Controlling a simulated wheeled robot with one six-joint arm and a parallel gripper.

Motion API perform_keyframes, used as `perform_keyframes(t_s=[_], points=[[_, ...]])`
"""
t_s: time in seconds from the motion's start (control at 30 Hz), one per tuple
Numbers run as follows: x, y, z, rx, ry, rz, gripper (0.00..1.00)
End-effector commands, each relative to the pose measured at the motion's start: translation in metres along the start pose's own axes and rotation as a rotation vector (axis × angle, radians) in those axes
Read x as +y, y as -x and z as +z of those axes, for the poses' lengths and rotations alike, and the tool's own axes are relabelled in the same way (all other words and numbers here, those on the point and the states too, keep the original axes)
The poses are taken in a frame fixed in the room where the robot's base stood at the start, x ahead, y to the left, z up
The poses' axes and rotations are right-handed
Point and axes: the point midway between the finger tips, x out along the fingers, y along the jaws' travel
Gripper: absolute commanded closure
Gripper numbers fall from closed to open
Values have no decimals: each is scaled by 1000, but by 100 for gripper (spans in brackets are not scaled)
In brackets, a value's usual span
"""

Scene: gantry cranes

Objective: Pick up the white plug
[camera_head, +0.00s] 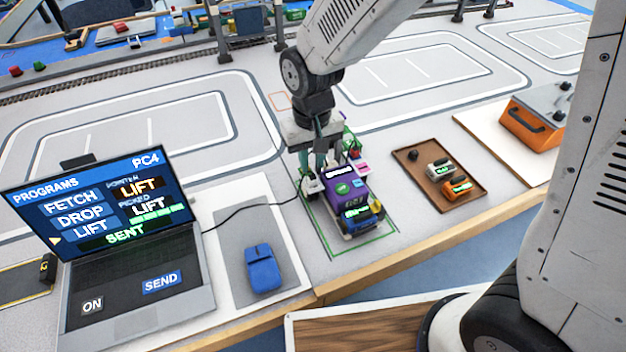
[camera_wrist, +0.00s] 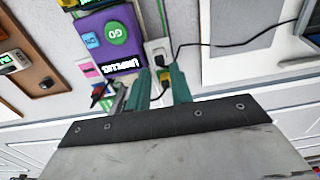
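The white plug (camera_head: 312,187) is at the left side of a purple device (camera_head: 342,193), with a black cord running left from it towards the laptop. In the wrist view the white plug (camera_wrist: 158,50) sits just beyond my fingertips, beside the purple device (camera_wrist: 108,38), whose screen reads "UNPLUG" near a green GO button. My gripper (camera_head: 316,168) points down over the device's back left corner. In the wrist view my gripper (camera_wrist: 161,72) has its two teal fingers apart, with a small yellow part visible between them. In the head view the fingers partly hide the plug.
A laptop (camera_head: 120,215) at left shows programs, with LIFT picked and SENT lit. A blue mouse (camera_head: 263,268) lies on a grey pad. A brown tray (camera_head: 413,165) holds two small modules. An orange toolbox (camera_head: 533,125) stands at right. The table's front edge is close to the device.

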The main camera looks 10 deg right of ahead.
Motion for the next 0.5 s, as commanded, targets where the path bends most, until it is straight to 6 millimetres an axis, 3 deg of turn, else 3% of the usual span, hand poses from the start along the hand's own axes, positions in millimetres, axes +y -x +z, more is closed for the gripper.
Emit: perform_keyframes(t_s=[0.23,0.5], points=[[0,-37,2,-4,0,1,78],[0,-44,2,0,0,0,78]])
